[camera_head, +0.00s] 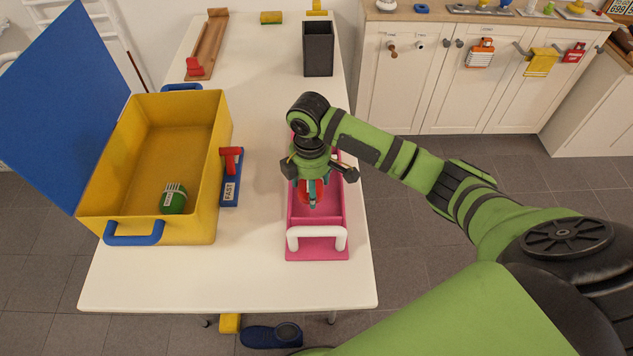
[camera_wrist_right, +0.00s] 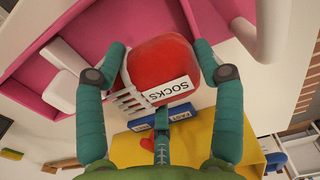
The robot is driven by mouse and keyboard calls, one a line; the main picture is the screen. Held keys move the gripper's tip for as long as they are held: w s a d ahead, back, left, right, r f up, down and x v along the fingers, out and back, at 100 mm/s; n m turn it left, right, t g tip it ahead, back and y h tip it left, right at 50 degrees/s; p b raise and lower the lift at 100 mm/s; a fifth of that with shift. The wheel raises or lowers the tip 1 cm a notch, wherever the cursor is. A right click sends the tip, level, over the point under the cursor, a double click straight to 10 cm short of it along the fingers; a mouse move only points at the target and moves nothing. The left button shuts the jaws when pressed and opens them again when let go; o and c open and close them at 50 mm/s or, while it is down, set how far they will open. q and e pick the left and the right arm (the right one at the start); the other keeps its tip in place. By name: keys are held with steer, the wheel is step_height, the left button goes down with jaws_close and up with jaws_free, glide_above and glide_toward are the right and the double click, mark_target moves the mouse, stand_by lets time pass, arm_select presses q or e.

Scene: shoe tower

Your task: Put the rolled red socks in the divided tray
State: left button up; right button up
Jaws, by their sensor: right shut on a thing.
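The rolled red socks (camera_wrist_right: 152,62), with a white "SOCKS" label, are between the fingers of my right gripper (camera_wrist_right: 158,58) in the right wrist view. In the head view my right gripper (camera_head: 312,190) points down over the pink divided tray (camera_head: 318,254). A bit of the red socks (camera_head: 303,194) shows between its fingers, mostly hidden by the gripper. The tray has inner walls and a white handle at its near end. I cannot tell whether the socks touch the tray's floor. My left gripper is not in view.
A yellow box (camera_head: 162,230) with an open blue lid (camera_head: 62,100) stands at the left and holds a green roll (camera_head: 173,198). A blue "FAST" stand (camera_head: 230,188) is between box and tray. A dark bin (camera_head: 318,48) stands behind. The table's front is clear.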

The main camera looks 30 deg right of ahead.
steer(key=w+d+f, duration=0.2)
steer(key=w+d, duration=0.1)
steer(key=shift+f, duration=0.65)
step_height(320, 180, down, 2)
steer(key=shift+f+p, duration=0.2)
steer(key=shift+p, duration=0.25)
steer(key=shift+f, duration=0.35)
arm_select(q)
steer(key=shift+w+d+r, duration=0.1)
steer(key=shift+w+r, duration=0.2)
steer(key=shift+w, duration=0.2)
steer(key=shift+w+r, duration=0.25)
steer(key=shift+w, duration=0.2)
arm_select(e)
steer(key=shift+f, duration=0.2)
steer(key=o, duration=1.1)
steer(key=shift+o, duration=0.2)
steer(key=shift+r, duration=0.1)
